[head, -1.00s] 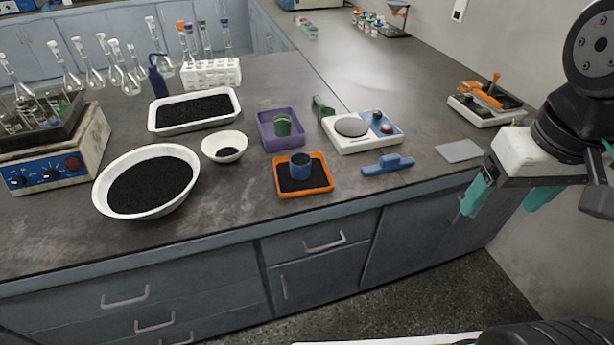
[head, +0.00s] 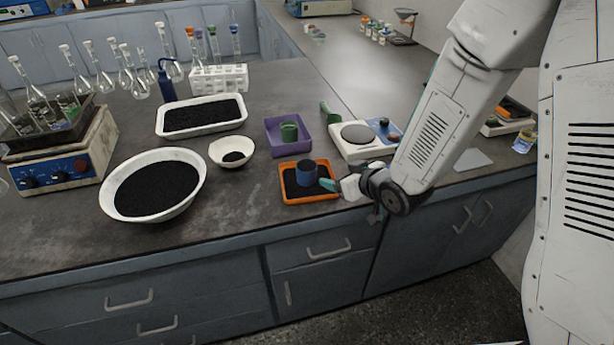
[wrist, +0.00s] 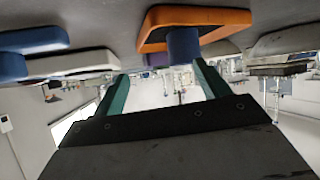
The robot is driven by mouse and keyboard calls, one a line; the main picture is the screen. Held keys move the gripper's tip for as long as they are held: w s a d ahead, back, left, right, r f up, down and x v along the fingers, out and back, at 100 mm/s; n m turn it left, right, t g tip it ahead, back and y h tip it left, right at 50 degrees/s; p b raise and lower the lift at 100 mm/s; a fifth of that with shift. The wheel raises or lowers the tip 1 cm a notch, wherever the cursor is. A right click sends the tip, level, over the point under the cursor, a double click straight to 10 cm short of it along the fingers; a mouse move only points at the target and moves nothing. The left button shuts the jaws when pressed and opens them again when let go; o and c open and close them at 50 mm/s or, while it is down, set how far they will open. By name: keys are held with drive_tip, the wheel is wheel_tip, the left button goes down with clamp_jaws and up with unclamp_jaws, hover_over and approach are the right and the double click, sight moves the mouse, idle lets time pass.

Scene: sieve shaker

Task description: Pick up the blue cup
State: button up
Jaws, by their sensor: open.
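The blue cup (head: 306,173) stands upright on the dark fill of a shallow orange tray (head: 311,201) near the counter's front edge. My gripper (head: 331,185) is low at the tray's right side, its teal tip close to the cup. In the upside-down wrist view, the gripper (wrist: 158,82) is open and empty, with its two teal fingers apart. The blue cup (wrist: 183,46) shows ahead of them, nearer the right finger, below the orange tray (wrist: 200,17) in that picture. I cannot tell whether a finger touches the cup.
A white scale (head: 352,147) is behind my gripper. A white bowl (head: 231,150) and a large white basin (head: 135,209) of dark grains stand left. Glass flasks line the back.

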sight(313, 179)
drive_tip(key=a+f, duration=0.1)
drive_tip(key=s+a+f+y, duration=0.1)
drive_tip(key=a, duration=0.1)
drive_tip(key=shift+f+y, duration=0.2)
drive_tip(key=shift+y, duration=0.1)
drive_tip(key=shift+n, duration=0.3)
drive_tip(key=x, duration=0.7)
drive_tip(key=shift+w+a, duration=0.25)
drive_tip(key=shift+a, duration=0.05)
drive_tip(key=c, duration=1.1)
